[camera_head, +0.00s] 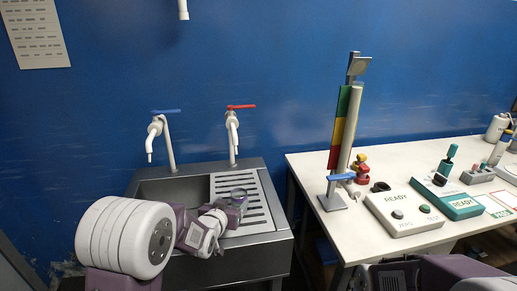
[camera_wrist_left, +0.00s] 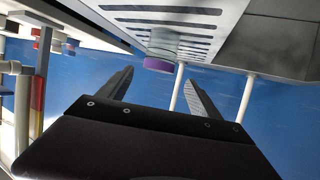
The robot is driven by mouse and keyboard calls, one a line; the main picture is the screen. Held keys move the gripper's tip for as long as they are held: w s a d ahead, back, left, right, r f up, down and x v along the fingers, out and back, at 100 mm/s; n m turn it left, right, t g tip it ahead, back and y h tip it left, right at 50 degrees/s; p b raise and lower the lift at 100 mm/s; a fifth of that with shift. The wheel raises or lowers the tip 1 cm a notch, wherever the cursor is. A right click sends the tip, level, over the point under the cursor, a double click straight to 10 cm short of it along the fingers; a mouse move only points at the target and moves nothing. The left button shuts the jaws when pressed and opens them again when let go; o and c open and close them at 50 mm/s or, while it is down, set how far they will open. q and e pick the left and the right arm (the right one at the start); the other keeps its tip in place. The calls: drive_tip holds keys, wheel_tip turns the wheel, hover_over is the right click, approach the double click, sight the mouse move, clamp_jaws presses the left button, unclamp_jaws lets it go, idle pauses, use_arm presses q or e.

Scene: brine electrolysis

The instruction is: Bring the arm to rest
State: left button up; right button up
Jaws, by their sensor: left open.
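My left arm comes in from the left in the head view, in front of the sink, with its white and purple wrist over the drainboard's near side. In the left wrist view my left gripper (camera_wrist_left: 159,76) has its two dark fingers spread, with nothing held between them. A clear glass vessel with a purple rim (camera_wrist_left: 160,63) stands on the slotted drainboard (camera_wrist_left: 208,7) beyond the fingertips, apart from them. It also shows in the head view (camera_head: 239,194), just past my wrist. My right gripper is not seen; only dark and purple arm parts show at the lower right.
The grey sink (camera_head: 157,189) has a blue-handled tap (camera_head: 157,130) and a red-handled tap (camera_head: 232,128) behind the arm. To the right, a white table (camera_head: 302,166) carries a tall stand with a coloured scale (camera_head: 341,125), two READY boxes (camera_head: 402,210) and small bottles. A blue wall closes the back.

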use_arm(q)
drive_tip(key=s+a+r+p, duration=0.2)
drive_tip(key=s+r+p, duration=0.3)
drive_tip(key=r, duration=0.4)
drive_tip(key=s+f+g+p, duration=0.1)
drive_tip(key=s+f+g, duration=0.5)
drive_tip(key=s, duration=0.6)
drive_tip(key=s+a+f+n+g+y+p, duration=0.1)
drive_tip(key=s+f+g, duration=0.5)
drive_tip(key=s, duration=0.6)
drive_tip(key=shift+s+n, duration=0.3)
drive_tip(key=shift+s, duration=0.1)
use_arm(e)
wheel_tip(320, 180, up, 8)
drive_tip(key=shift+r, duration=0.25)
